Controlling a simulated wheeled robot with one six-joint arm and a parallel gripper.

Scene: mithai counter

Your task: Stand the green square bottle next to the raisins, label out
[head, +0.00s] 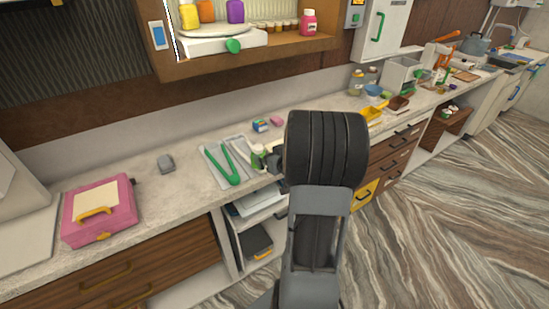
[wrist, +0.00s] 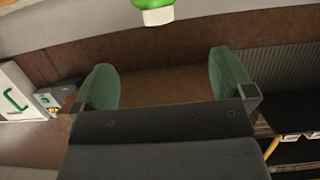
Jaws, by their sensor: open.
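A green bottle with a white cap is partly in the wrist view (wrist: 153,10), cut off by the top edge; that view looks upside down. In the head view my gripper (head: 269,158) is close to the bottle, mostly hidden by my wrist. A small blue-green box (head: 260,125) stands behind; I cannot tell whether it is the raisins. No label is readable.
Green tongs (head: 222,168) lie on a light tray (head: 210,160) left of the bottle. A pink item (head: 277,121) lies by the small box. A shelf (head: 215,55) hangs above.

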